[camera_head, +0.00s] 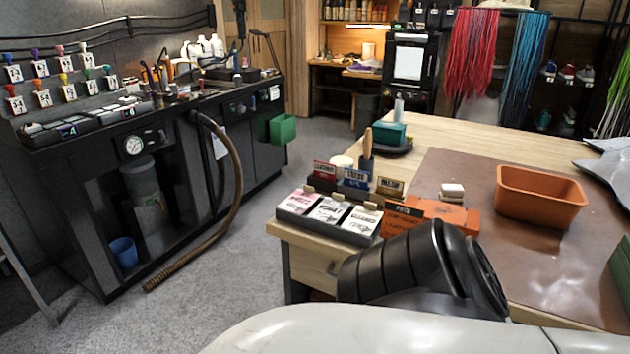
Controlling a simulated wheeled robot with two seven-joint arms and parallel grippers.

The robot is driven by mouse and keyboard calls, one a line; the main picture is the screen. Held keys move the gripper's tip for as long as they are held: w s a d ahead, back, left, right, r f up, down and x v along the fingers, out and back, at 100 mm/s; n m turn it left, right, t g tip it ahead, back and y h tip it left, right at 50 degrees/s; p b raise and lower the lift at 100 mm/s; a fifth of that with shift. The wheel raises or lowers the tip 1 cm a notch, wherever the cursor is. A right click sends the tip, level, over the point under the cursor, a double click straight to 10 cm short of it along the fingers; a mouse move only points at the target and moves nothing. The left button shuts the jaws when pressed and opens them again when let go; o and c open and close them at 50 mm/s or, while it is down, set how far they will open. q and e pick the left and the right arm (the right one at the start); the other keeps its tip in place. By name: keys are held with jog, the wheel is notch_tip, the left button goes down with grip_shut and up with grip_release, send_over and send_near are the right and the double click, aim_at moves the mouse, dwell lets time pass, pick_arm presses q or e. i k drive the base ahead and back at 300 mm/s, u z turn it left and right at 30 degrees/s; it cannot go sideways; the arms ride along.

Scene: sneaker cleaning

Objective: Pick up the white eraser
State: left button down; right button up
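A small white block (452,190), which looks like the white eraser, lies on the brown work mat (440,172) on the wooden table (420,128). It sits just behind an orange box (431,214) and left of an orange tub (540,196). Its lower part looks greyish, and it is too small to make out more. Nothing touches it from above. Neither of my grippers shows in the view. A black ribbed link of my own arm rises in front of the table's near edge, in front of part of the orange box.
A card rack (330,218) with small signs stands at the table's left corner. A green item (621,268) is at the right edge. The mat between block and tub is clear.

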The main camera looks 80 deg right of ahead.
aim_at(449, 192)
jog(key=u, duration=0.1)
jog(key=k, duration=1.4)
jog(key=z, duration=1.35)
